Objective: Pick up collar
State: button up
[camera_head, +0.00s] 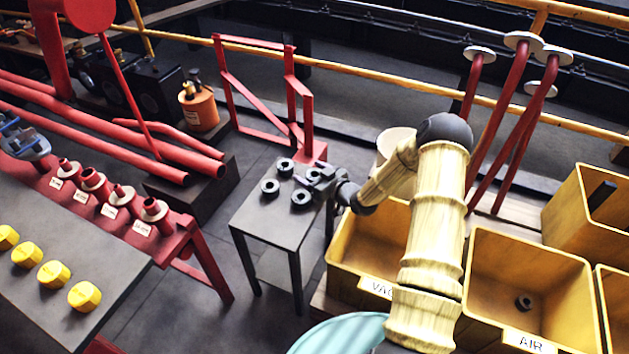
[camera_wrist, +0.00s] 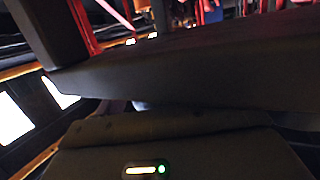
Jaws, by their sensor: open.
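Several black ring-shaped collars lie on a small grey table in the head view: one at the back (camera_head: 285,167), one at the left (camera_head: 270,187) and one at the front (camera_head: 301,199). Another dark ring shape (camera_head: 314,174) shows close to my gripper, partly hidden by it. My gripper (camera_head: 312,183) is open, low over the right part of the table, beside the collars. I cannot tell whether it touches one. The wrist view is dark and shows no collar clearly.
The small table (camera_head: 262,225) stands left of yellow bins. The bin marked AIR (camera_head: 480,260) holds one dark ring. A red frame (camera_head: 262,135) stands behind the table. A red bench (camera_head: 185,235) with labelled red fittings is at the left, near yellow caps (camera_head: 85,296).

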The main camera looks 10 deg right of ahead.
aim_at(311, 170)
jog(key=shift+w+a, duration=0.1)
jog(key=shift+w, duration=0.1)
jog(key=shift+c, duration=0.2)
jog(key=c, duration=1.4)
jog(key=shift+o, duration=0.2)
jog(key=shift+r, duration=0.1)
notch_tip(311, 170, up, 10)
jog(key=p, duration=0.3)
jog(key=shift+p, duration=0.3)
